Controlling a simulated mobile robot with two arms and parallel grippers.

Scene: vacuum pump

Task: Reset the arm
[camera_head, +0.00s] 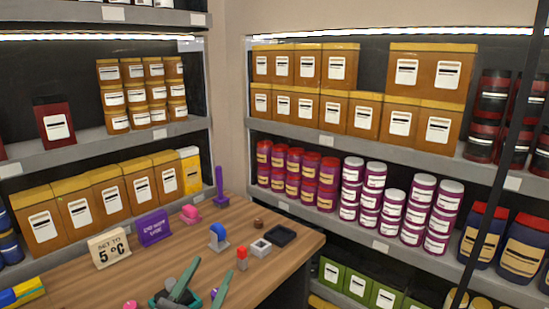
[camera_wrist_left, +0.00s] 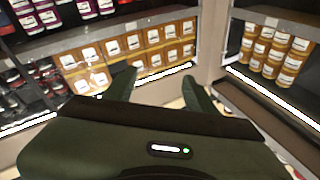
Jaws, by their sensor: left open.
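My left gripper (camera_head: 214,266) shows at the bottom of the head view, its two dark green fingers apart and pointing up over the wooden table (camera_head: 75,270). Its fingers also show in the left wrist view (camera_wrist_left: 162,86), spread with nothing between them, facing shelves upside down in that view. A teal container (camera_head: 158,301) with grey contents lies partly hidden behind the fingers. My right gripper is not in view.
On the table stand a "SET TO 5 °C" sign (camera_head: 110,249), a purple sign (camera_head: 154,227), a blue arched part (camera_head: 218,237), a red-topped part (camera_head: 242,258), a grey square block (camera_head: 260,247) and a black tray (camera_head: 281,236). Stocked shelves (camera_head: 400,155) line both walls.

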